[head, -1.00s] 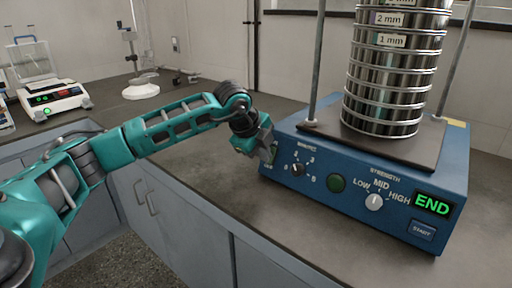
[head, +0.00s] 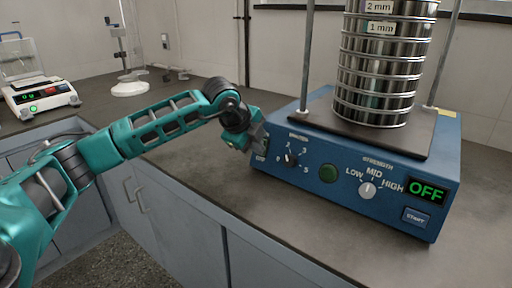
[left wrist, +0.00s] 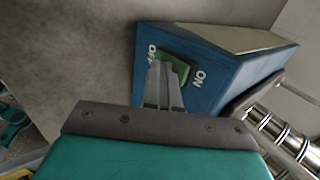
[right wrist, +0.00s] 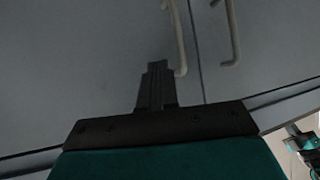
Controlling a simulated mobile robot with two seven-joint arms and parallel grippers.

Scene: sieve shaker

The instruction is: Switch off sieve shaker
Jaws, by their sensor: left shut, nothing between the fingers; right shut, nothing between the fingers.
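The blue sieve shaker (head: 330,205) stands on the bench with a stack of metal sieves (head: 385,70) on its top plate. Its display (head: 427,191) reads OFF in green. My left gripper (head: 260,146) is at the shaker's left front corner. In the left wrist view the shut fingertips (left wrist: 163,75) are at the green rocker switch (left wrist: 178,66), between the OFF and ON labels, and hide part of it. I cannot tell whether they touch it. My right gripper (right wrist: 156,72) is shut and empty, in front of grey cabinet doors (right wrist: 240,70).
A balance (head: 42,96) and a white-based stand (head: 129,88) are at the back left. The bench between is clear.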

